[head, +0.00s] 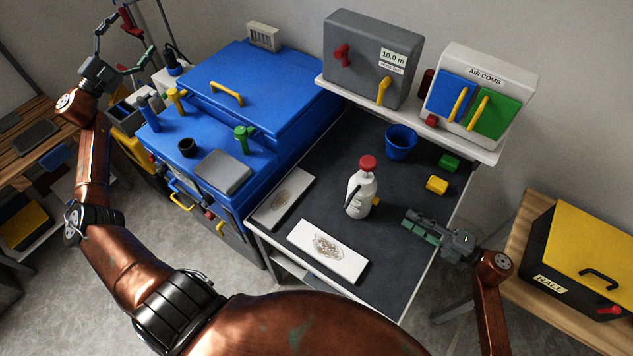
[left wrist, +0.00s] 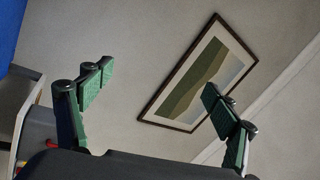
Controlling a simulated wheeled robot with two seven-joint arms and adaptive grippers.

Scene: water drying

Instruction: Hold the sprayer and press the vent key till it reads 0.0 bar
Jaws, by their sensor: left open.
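The sprayer is probably the white bottle with a red top (head: 361,190), upright on the dark table top (head: 405,262). A small yellow-orange part (head: 376,203) shows at its right side; I cannot tell whether it is the vent key. No bar reading is legible. My right gripper (head: 405,222) is low over the table, right of the bottle and apart from it; its fingers look close together, their opening unclear. My left gripper (head: 138,30) is raised at the far left, far from the bottle, open and empty. The left wrist view shows its spread fingers (left wrist: 158,80) facing a wall.
A grey box (head: 360,65) reads "10.0 m". A blue chest (head: 255,85) stands left.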

